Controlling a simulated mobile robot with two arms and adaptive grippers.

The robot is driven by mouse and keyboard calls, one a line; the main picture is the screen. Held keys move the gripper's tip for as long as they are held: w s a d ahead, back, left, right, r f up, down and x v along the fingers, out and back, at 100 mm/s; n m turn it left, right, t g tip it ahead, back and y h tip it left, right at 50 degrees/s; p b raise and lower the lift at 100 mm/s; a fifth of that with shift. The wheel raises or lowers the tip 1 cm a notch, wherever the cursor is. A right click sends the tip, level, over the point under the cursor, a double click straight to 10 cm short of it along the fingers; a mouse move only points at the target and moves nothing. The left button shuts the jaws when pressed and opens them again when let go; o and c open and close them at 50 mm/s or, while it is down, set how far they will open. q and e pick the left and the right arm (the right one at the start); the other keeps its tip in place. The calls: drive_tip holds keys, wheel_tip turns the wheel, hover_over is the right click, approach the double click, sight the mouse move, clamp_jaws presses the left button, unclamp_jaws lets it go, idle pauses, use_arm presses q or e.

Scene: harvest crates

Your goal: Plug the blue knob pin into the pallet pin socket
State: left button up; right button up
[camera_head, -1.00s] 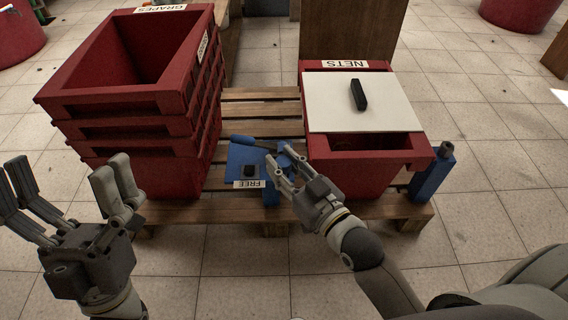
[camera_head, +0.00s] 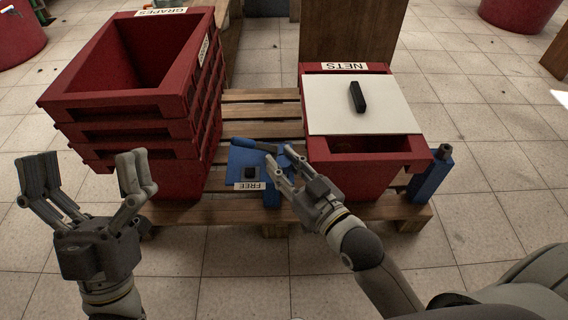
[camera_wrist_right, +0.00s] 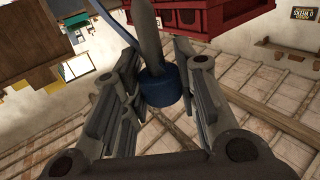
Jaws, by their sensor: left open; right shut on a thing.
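The blue knob (camera_wrist_right: 160,88) with its grey pin (camera_wrist_right: 147,35) is between the fingers of my right gripper in the right wrist view. My right gripper (camera_head: 276,162) is shut on it, and in the head view its fingers partly hide it beside the nets crate. A dark rod (camera_head: 254,144) runs left from there over the blue panel (camera_head: 236,158). A small black block, possibly the socket (camera_head: 250,172), sits on this panel above a "FREE" label; whether it is the socket, I cannot tell. My left gripper (camera_head: 88,183) is open and empty at the lower left.
Stacked red grapes crates (camera_head: 112,100) stand left on the wooden pallet (camera_head: 262,112). A red nets crate (camera_head: 355,183) with a white lid (camera_head: 330,104) and black handle (camera_head: 357,96) stands right. A blue post (camera_head: 432,178) rises at the pallet's right edge. The tiled floor in front is clear.

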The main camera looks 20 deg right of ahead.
sight(285, 161)
drive_tip(key=shift+r+p, duration=0.4)
drive_tip(key=shift+p, duration=0.05)
drive_tip(key=shift+r+p, duration=0.4)
drive_tip(key=shift+p, duration=0.05)
drive_tip(key=shift+r+p, duration=0.45)
drive_tip(key=shift+p, duration=0.05)
use_arm(q)
drive_tip(key=w+f+g+y, duration=0.1)
drive_tip(key=w+f+g, duration=0.2)
drive_tip(key=f, duration=0.3)
drive_tip(key=w+f+g+y, duration=0.2)
drive_tip(key=w+f+g, duration=0.2)
drive_tip(key=f+g, duration=0.2)
drive_tip(key=shift+f+p, duration=0.4)
drive_tip(key=shift+f, duration=0.05)
use_arm(e)
drive_tip(key=shift+r, duration=0.35)
idle(0.4)
drive_tip(key=shift+d+f, duration=0.1)
